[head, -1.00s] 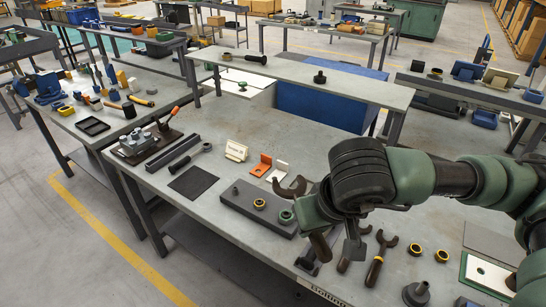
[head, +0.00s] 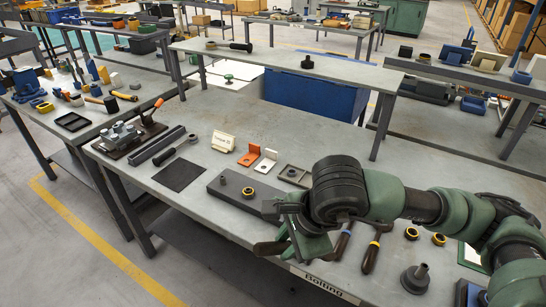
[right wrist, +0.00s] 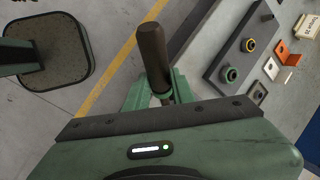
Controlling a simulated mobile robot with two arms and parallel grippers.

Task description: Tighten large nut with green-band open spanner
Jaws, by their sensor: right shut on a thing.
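My right gripper (head: 284,238) is over the front edge of the bench; it also shows in the right wrist view (right wrist: 156,92). It is shut on a spanner, whose dark brown handle (right wrist: 153,52) sticks up between the fingers in the right wrist view. The spanner's jaw and its band are hidden. A dark plate (right wrist: 222,48) lies on the bench. On it are a larger green-ringed nut (right wrist: 230,74) and a smaller yellow-ringed nut (right wrist: 248,45), also visible in the head view (head: 248,192). The gripper is apart from the plate.
A yellow-banded spanner (head: 371,255) and another brown-handled tool (head: 343,240) lie right of the gripper. Loose yellow rings (head: 411,233) and a dark flanged post (head: 416,278) are further right. An orange bracket (head: 248,158) and a black mat (head: 179,175) lie behind and left.

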